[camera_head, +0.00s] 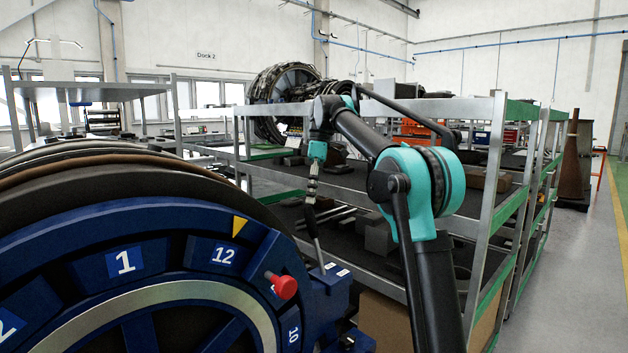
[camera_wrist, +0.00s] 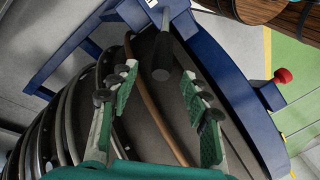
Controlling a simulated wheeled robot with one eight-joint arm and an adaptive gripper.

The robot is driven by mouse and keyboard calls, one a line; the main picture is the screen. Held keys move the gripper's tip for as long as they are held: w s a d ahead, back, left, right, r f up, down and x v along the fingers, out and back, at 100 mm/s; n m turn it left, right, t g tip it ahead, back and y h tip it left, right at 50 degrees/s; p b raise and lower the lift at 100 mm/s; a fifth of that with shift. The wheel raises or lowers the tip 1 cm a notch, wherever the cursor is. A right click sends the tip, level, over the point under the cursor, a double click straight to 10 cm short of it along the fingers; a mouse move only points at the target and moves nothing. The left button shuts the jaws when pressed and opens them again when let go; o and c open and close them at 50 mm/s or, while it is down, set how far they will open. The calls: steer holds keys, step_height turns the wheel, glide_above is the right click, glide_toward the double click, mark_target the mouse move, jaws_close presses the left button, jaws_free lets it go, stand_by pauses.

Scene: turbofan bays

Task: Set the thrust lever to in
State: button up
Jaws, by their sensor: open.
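The thrust lever (camera_head: 317,243) is a thin rod with a dark grip, rising from a blue bracket (camera_head: 325,291) at the right of the big blue wheel. It leans up and left in the head view. Two small white labels (camera_head: 336,269) sit by its base, too small to read. In the wrist view the lever's dark grip (camera_wrist: 162,62) points toward the camera. My gripper (camera_head: 311,198) is just above the lever's upper end. In the wrist view my gripper (camera_wrist: 160,82) is open, with the grip seen between its fingertips. Contact cannot be told.
The numbered blue wheel (camera_head: 124,264) carries a red knob (camera_head: 285,287) and a yellow pointer (camera_head: 239,226), close left of the lever. A metal shelf rack (camera_head: 490,180) with parts stands behind my arm. Open floor (camera_head: 585,270) lies to the right.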

steer(key=shift+v, duration=2.75)
steer(key=s+d+f+m+t, duration=0.2)
steer(key=s+d+f+m, duration=0.15)
steer(key=d+f, duration=0.4)
steer(key=s+d+f+m+t, duration=0.25)
steer(key=d+f+m, duration=0.25)
steer(key=f, duration=0.6)
steer(key=s+d+f+m+t, duration=0.1)
steer(key=s+d+f+m, duration=0.3)
steer(key=s+f, duration=0.8)
steer(key=s+d+f+m+t+h, duration=0.1)
steer(key=s+d+f+m, duration=0.4)
steer(key=s+f, duration=0.8)
steer(key=shift+s+d+h, duration=0.25)
steer(key=shift+d+h, duration=0.05)
steer(key=shift+d, duration=0.05)
steer(key=shift+t, duration=0.25)
steer(key=shift+c, duration=0.4)
